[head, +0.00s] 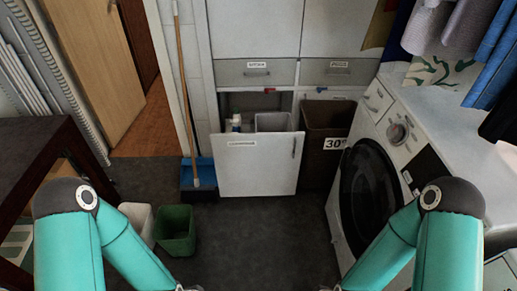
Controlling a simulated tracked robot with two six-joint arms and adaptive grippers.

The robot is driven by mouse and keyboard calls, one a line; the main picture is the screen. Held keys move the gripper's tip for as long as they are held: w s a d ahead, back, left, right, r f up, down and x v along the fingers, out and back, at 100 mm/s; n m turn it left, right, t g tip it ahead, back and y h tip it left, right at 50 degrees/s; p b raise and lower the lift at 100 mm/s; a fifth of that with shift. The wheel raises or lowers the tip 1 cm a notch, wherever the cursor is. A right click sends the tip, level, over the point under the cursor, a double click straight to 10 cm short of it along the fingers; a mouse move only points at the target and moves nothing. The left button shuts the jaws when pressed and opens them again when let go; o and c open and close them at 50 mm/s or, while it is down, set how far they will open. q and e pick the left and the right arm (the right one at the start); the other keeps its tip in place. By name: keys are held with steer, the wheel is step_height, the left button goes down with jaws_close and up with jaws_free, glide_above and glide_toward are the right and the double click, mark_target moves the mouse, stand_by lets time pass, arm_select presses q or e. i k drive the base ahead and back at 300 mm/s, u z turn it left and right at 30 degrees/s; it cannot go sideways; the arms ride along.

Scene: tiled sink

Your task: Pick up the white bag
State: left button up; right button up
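No white bag is clearly recognisable. A white item with green patterning (440,72), a cloth or a bag, lies at the back of the washing machine top; I cannot tell which. A small whitish bin (138,217) stands on the floor beside a green bin (175,230), partly hidden by my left arm. A pale container (272,122) shows inside the open white drawer. My two teal arms reach in from the lower left and lower right.
A white washing machine (398,135) stands at right under hanging clothes (468,25). A brown bin (326,125) stands beside the pulled-out white drawer (258,172). A blue dustpan (199,170) with a broom is at left of it. A dark table (50,150) is far left. The middle floor is clear.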

mark_target(140, 215)
steer(key=k, duration=0.55)
steer(key=z, duration=0.35)
steer(key=i, duration=0.85)
steer(key=u, duration=1.8)
steer(key=i, duration=0.6)
